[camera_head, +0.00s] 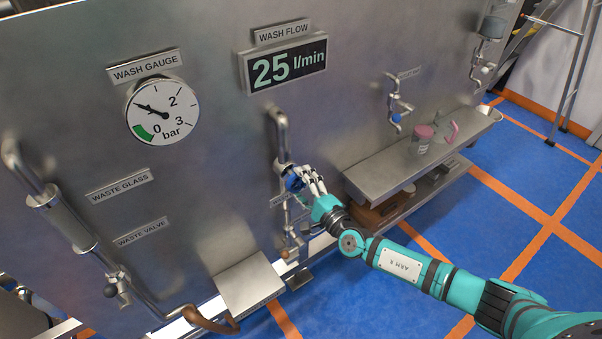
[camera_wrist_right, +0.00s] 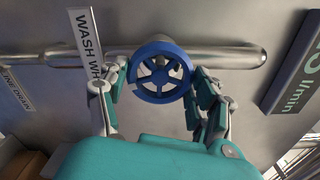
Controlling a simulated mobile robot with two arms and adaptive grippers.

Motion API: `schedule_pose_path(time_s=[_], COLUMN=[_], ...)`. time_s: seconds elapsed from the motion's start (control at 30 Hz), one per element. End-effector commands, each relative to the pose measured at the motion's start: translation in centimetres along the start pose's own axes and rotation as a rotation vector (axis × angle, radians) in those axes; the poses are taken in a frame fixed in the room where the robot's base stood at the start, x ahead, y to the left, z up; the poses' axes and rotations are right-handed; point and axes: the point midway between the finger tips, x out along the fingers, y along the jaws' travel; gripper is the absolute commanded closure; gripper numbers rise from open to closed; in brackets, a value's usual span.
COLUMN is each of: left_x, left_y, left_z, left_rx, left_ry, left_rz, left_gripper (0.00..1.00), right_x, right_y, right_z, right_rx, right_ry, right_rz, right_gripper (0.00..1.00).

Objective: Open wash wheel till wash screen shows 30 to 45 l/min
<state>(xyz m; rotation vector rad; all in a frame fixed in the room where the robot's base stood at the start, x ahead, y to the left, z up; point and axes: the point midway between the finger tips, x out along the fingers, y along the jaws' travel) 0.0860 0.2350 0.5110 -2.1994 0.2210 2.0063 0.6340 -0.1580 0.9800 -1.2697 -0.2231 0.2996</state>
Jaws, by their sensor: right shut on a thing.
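The wash wheel is a blue spoked handwheel (camera_wrist_right: 160,72) on a steel pipe, seen face-on in the right wrist view. In the head view the wheel (camera_head: 293,183) is partly hidden by the fingers. My right gripper (camera_head: 312,184) is shut on the wheel, with a finger on each side of its rim in the wrist view (camera_wrist_right: 162,90). The wash screen (camera_head: 285,67) reads 25 l/min under a WASH FLOW label. My left gripper is not in view.
A round wash gauge (camera_head: 162,110) is on the panel at left. A steel shelf (camera_head: 385,172) with a pink-lidded jar (camera_head: 421,140) and a mug (camera_head: 446,131) stands right of the wheel. Blue floor at right is open.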

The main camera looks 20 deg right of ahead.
Motion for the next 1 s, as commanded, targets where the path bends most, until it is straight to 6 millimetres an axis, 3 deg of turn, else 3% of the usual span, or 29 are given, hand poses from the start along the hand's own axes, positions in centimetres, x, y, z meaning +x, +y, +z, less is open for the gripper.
schedule_pose_path(time_s=[0.03, 0.07, 0.2, 0.53, 1.0], left_x=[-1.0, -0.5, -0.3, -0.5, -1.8], left_y=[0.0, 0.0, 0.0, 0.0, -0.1], left_z=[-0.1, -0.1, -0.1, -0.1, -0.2], left_rx=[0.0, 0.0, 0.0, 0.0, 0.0], left_ry=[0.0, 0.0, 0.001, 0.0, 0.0], left_rz=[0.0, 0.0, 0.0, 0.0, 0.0], left_gripper=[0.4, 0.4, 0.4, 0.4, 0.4], right_x=[0.0, 0.0, 0.0, -0.5, -5.6], right_y=[-0.4, -0.1, 0.1, 0.0, 0.0], right_z=[0.1, 0.0, 0.0, 0.0, 0.0], right_rx=[-0.078, -0.081, -0.071, -0.066, -0.064], right_ry=[0.001, 0.0, 0.0, 0.0, 0.0], right_rz=[0.001, 0.0, -0.001, 0.001, 0.001], right_gripper=[0.74, 0.33, 0.15, 0.15, 0.15])
